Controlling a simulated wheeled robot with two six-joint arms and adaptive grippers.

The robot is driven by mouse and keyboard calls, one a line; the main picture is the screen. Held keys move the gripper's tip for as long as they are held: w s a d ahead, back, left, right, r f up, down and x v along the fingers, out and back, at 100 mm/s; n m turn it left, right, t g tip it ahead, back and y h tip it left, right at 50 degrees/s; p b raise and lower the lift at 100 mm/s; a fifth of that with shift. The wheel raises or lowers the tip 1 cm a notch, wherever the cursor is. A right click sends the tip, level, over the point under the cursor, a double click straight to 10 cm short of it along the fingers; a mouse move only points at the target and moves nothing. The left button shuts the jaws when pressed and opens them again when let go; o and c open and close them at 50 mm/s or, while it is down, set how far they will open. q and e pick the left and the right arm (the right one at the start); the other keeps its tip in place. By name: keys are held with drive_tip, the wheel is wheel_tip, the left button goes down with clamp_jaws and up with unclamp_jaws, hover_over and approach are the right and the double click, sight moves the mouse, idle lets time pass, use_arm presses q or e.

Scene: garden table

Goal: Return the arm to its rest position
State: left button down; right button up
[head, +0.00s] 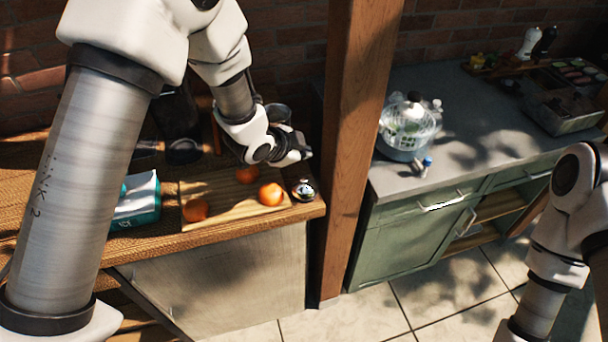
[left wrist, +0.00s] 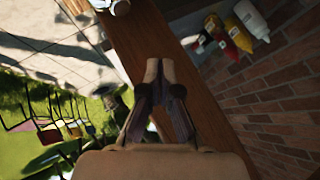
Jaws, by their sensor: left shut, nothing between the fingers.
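My left arm comes in from the left in the head view, and its gripper (head: 296,155) hangs above the right end of the wooden counter (head: 235,226). The gripper is shut and empty. In the left wrist view the two fingertips (left wrist: 162,68) are close together, with a wooden surface (left wrist: 197,92) behind them. My right arm shows at the right edge of the head view, but its gripper is out of view.
Oranges (head: 271,194) lie on a cutting board (head: 228,210) under the left gripper, beside a teal-and-white carton (head: 137,199) and a small shiny item (head: 304,190). A wooden post (head: 352,140) stands right of the gripper. A salad spinner (head: 407,128) sits on the grey counter (head: 470,135).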

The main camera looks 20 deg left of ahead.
idle(0.4)
use_arm(q)
drive_tip(key=s+f+n, duration=0.1)
drive_tip(key=s+f, duration=0.1)
drive_tip(key=f, duration=0.1)
drive_tip(key=s+a+f+n+g, duration=0.1)
drive_tip(key=s+f, duration=0.1)
drive_tip(key=f, duration=0.1)
drive_tip(key=s+f+n+g, duration=0.1)
drive_tip(key=s+f, duration=0.2)
drive_tip(key=shift+s+a+f+n+y, duration=0.1)
drive_tip(key=shift+a+n+y, duration=0.2)
drive_tip(key=shift+a+y, duration=0.1)
drive_tip(key=s+a+f+n+g+y, duration=0.1)
drive_tip(key=s+a+f+n+g, duration=0.15)
drive_tip(key=s+f, duration=0.45)
drive_tip(key=s+a+f+n+g, duration=0.15)
drive_tip(key=s+n, duration=0.25)
drive_tip(key=s, duration=0.7)
drive_tip(key=s+a+f+n+g+y, duration=0.1)
drive_tip(key=s+f+n+g, duration=0.2)
drive_tip(key=s+f, duration=0.45)
wheel_tip(320, 180, down, 6)
drive_tip(key=s+b, duration=0.2)
drive_tip(key=b, duration=0.6)
drive_tip(key=shift+a, duration=0.25)
drive_tip(key=shift+r, duration=0.1)
